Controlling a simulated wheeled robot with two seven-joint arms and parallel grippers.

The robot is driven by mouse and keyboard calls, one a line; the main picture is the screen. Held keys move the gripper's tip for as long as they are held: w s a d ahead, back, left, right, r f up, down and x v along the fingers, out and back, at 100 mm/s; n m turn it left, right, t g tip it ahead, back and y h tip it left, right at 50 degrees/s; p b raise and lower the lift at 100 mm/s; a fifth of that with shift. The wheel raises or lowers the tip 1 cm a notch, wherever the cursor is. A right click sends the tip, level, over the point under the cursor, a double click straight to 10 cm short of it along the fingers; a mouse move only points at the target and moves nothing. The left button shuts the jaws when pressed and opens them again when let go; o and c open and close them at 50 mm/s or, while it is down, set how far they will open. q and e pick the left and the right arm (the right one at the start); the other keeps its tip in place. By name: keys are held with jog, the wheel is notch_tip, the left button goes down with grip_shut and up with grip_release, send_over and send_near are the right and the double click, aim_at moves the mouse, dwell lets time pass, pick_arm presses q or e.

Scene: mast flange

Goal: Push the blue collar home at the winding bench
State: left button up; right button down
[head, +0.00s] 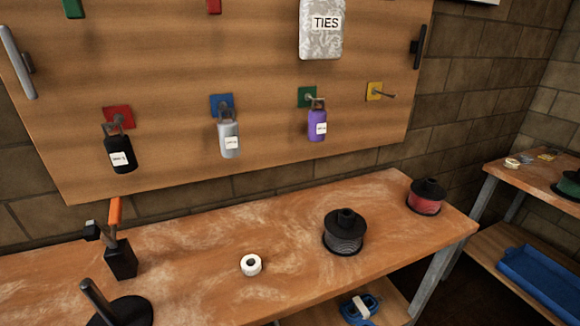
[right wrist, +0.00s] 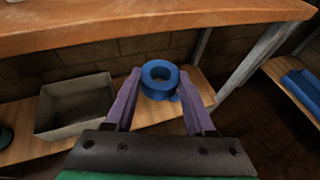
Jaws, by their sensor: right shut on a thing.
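A blue collar (right wrist: 150,91), a thick ring with a round hole, shows in the right wrist view between the fingertips of my right gripper (right wrist: 160,80). The purple fingers are shut on its two sides, and its hole faces the camera. Behind it are the lower shelf and a small blue patch that I cannot make out. The winding bench (head: 205,285) has a mottled brown top in the head view. On its front left stands a tilted dark post on a round black base (head: 125,312), cut off by the frame. My left gripper is in neither view.
The bench top holds a white roll (head: 251,264), a grey spool (head: 344,234), a red spool (head: 426,198) and an orange-handled tool in a black block (head: 120,260). A blue-and-white item (head: 360,308) lies on the lower shelf. A grey bin (right wrist: 75,105) stands left of the collar.

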jog(key=shift+s+d, duration=0.1)
jog(key=shift+d, duration=0.15)
jog(key=shift+a, duration=0.3)
